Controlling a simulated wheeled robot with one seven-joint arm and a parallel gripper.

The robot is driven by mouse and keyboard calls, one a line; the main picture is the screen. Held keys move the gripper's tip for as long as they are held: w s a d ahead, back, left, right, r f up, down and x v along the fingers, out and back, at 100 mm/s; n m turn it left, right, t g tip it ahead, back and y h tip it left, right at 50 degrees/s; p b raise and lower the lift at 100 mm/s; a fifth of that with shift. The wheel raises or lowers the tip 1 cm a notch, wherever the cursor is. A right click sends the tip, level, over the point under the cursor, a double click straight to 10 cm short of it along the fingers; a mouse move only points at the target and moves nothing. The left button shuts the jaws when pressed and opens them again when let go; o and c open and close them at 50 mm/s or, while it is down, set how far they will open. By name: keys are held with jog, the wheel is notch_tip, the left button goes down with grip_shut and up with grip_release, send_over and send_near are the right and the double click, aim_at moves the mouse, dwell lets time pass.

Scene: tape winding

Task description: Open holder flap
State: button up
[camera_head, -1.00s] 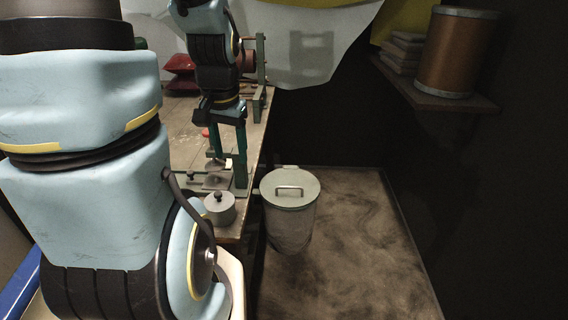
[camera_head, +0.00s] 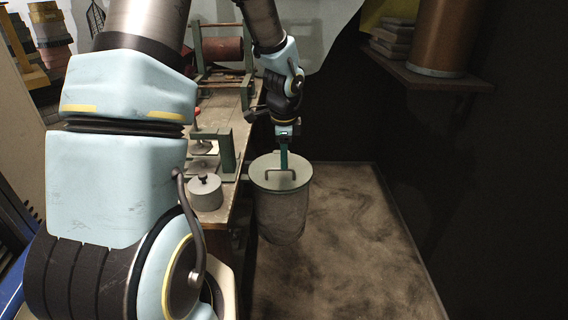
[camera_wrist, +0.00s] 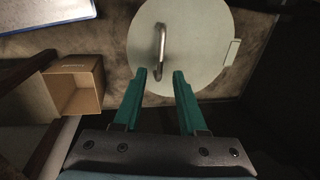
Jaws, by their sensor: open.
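The holder is a grey-green bin (camera_head: 282,212) hanging at the right side of the workbench. Its round flap (camera_head: 262,180) lies shut on top and carries a metal bar handle (camera_head: 280,176). In the wrist view the flap (camera_wrist: 200,50) fills the upper middle, with its handle (camera_wrist: 159,50) left of centre. My gripper (camera_head: 283,168) points down above the flap, close to the handle.
A grey lidded pot (camera_head: 205,194) stands on the bench near its front edge. A green press stand (camera_head: 228,150) stands behind it. A wall shelf (camera_head: 435,78) with a brown drum is at the upper right.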

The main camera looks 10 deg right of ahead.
aim_at(284, 180)
jog(key=shift+w+f, duration=0.15)
jog(key=shift+f, duration=0.6)
jog(key=shift+w+f, duration=0.15)
jog(key=shift+f, duration=0.6)
grip_shut()
jog(key=shift+r, duration=0.1)
